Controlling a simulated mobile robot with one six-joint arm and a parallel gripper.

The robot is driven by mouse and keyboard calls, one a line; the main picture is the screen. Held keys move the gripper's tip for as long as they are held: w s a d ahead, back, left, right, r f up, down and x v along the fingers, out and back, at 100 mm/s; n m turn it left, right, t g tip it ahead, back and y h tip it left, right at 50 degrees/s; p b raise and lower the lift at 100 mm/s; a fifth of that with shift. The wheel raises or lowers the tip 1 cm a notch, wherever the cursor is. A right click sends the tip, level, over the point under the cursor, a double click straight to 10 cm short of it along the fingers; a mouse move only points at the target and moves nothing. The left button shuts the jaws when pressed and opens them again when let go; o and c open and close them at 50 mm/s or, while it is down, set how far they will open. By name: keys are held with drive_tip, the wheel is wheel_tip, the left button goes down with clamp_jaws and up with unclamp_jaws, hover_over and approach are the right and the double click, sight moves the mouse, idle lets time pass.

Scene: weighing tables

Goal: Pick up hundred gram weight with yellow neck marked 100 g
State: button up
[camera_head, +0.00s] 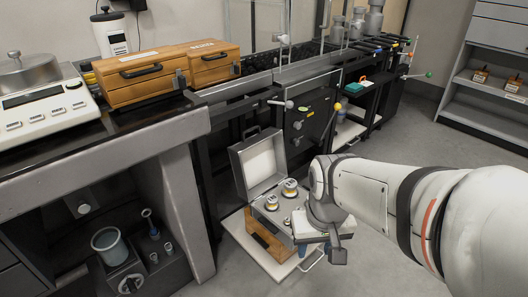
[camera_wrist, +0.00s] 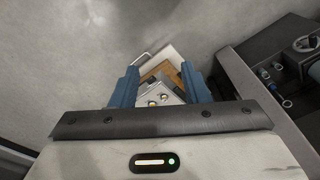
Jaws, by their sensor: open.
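An open grey case (camera_head: 243,172) with its lid raised sits low beside the bench. Two larger pale weights with yellow bands, a nearer one (camera_head: 271,203) and a farther one (camera_head: 289,188), stand in it, with smaller metal pieces close by. Their markings are too small to read, so I cannot tell which is the 100 g weight. In the wrist view, small yellow-marked tops (camera_wrist: 153,103) show between my fingers. My gripper (camera_wrist: 159,68) is open and empty, above the case's right side in the head view. My arm hides part of the case there.
The case rests on a pale pulled-out board (camera_head: 242,234) with a wooden box (camera_head: 268,241). The bench leg (camera_head: 188,200) and a dark unit with a cup (camera_head: 108,243) stand to the left. Grey floor (camera_head: 408,150) is clear behind my arm.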

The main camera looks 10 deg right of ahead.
drive_tip(key=w+d+f+m+h+p, duration=0.1)
drive_tip(key=w+d+p, duration=0.2)
drive_tip(key=w, duration=0.5)
drive_tip(key=t+p, duration=0.2)
drive_tip(key=p, duration=0.4)
hover_over(287, 219)
drive_tip(key=s, duration=0.3)
wheel_tip(287, 219, down, 15)
drive_tip(key=shift+y, duration=0.3)
drive_tip(key=b+x, duration=0.4)
drive_tip(key=x, duration=0.4)
drive_tip(key=shift+w+a+f, duration=0.1)
drive_tip(key=shift+w+f, duration=0.1)
drive_tip(key=shift+w, duration=0.05)
drive_tip(key=shift+c, duration=0.4)
drive_tip(key=shift+r, duration=0.1)
clamp_jaws()
